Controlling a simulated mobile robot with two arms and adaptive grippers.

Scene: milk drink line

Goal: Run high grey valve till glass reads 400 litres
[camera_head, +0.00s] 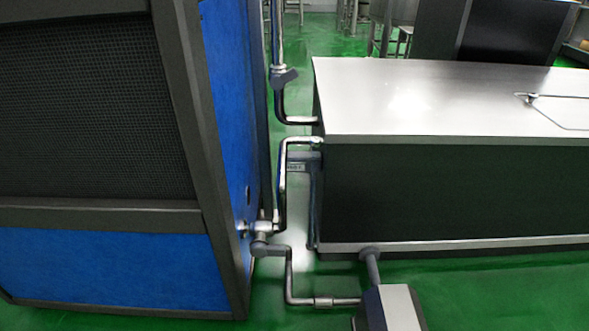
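A grey valve (285,77) with a stubby handle sits high on an upright steel pipe, between the blue cabinet and the steel-topped unit. A lower grey fitting (262,248), perhaps a second valve, sits on the pipework by the cabinet's base. I cannot make out a gauge glass or any litre reading. Neither of my grippers is in view.
A blue cabinet (120,255) with a dark mesh panel fills the left. A steel-topped unit (420,95) fills the right. Bent pipes (289,275) cross the narrow gap between. A small box (400,308) stands in front. Green floor (480,295) shows at right.

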